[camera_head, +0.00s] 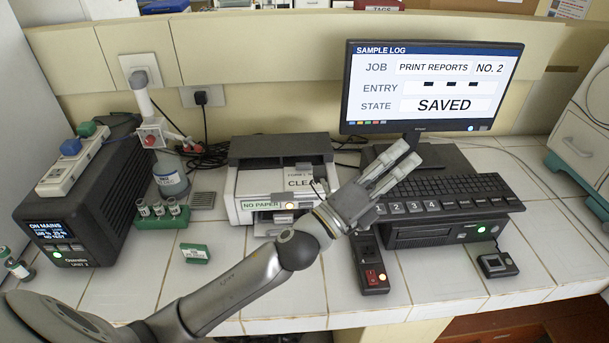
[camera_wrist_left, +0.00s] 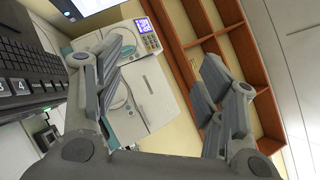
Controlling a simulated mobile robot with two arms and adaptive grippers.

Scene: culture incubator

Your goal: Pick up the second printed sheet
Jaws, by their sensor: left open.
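A printer (camera_head: 240,178) with a dark top stands at the middle of the bench. My left gripper (camera_head: 408,166) is open and empty, right of the printer, in front of the monitor and over the keyboard area. In the left wrist view its fingers (camera_wrist_left: 160,72) are spread with nothing between them. My left forearm and wrist hide the printer's lower right part. My right gripper is not in view.
A monitor (camera_head: 432,85) reads "PRINT REPORTS NO. 2" and "SAVED". A keyboard (camera_head: 450,191) rests above a black unit. A small box with a red switch (camera_head: 373,276) stands in front. Green-racked vials (camera_head: 160,216) and a black power unit (camera_head: 75,205) stand left. The front tiles are mostly clear.

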